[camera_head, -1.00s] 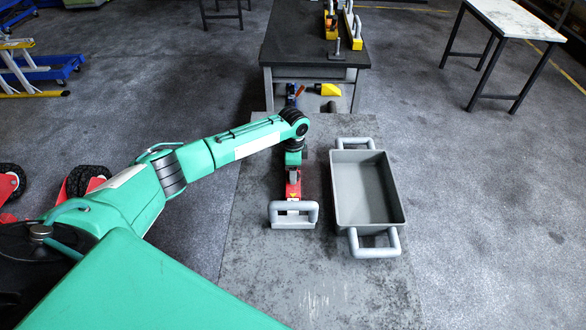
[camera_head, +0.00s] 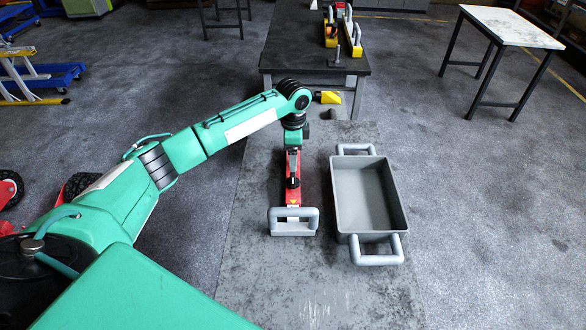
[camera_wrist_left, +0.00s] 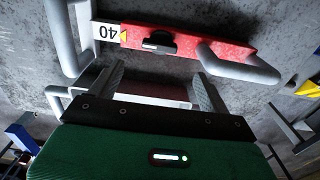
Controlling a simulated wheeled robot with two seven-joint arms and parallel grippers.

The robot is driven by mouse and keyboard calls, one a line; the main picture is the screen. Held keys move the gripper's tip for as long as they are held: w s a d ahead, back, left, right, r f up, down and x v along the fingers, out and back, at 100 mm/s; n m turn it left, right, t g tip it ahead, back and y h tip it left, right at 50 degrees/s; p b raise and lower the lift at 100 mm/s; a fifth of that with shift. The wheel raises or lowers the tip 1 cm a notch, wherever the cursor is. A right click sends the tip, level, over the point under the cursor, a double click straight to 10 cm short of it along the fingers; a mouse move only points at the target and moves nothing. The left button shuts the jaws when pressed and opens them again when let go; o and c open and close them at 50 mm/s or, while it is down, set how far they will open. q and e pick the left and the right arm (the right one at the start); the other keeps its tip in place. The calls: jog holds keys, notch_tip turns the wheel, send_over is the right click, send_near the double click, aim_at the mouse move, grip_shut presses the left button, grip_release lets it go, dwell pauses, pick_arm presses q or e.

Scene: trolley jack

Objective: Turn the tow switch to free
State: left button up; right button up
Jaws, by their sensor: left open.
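A red bar (camera_head: 291,203) lies on the grey surface with a grey handle (camera_head: 293,215) at its near end. A black knob (camera_head: 292,183), which looks like the tow switch, sits on the bar. In the left wrist view the black knob (camera_wrist_left: 158,43) lies across the red bar (camera_wrist_left: 205,47), near a yellow triangle and a white "40" label (camera_wrist_left: 106,32). My left gripper (camera_wrist_left: 160,78) is open and empty, its fingers apart from the knob. In the head view its fingers are hard to make out under the arm's end. My right gripper is not in view.
A grey open bin (camera_head: 368,195) with handles stands right of the bar and looks empty. Behind is a dark table (camera_head: 300,57) with yellow items, and a yellow piece (camera_head: 328,97) below its edge. The surface (camera_head: 320,290) in front is clear.

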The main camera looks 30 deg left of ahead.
pick_arm(q)
jog(key=shift+r, duration=2.05)
jog(key=shift+f, duration=0.1)
